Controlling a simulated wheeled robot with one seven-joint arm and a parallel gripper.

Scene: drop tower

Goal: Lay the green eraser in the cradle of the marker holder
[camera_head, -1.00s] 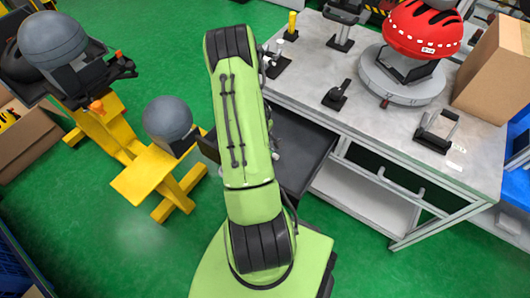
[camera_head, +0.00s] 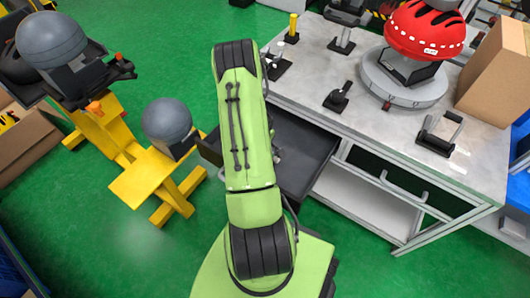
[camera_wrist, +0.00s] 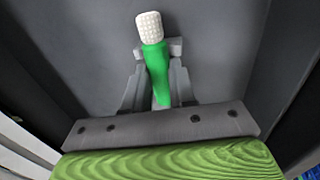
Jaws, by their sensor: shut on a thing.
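The green eraser (camera_wrist: 155,62) has a green body and a white, dimpled end. In the wrist view it is held between the two grey fingers of my gripper (camera_wrist: 160,50), with the white end pointing away from the palm. Dark grey surfaces of the open drawer lie behind it. In the head view my green arm hides the eraser and most of the gripper, which is over or in the drawer.
The dark drawer (camera_head: 312,150) stands open from the grey worktable (camera_head: 400,130). The table also bears a small black holder (camera_head: 337,98), a black frame (camera_head: 440,132), a red helmet (camera_head: 425,30) on a round base and a cardboard box (camera_head: 492,75). Yellow stands (camera_head: 150,180) are at left.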

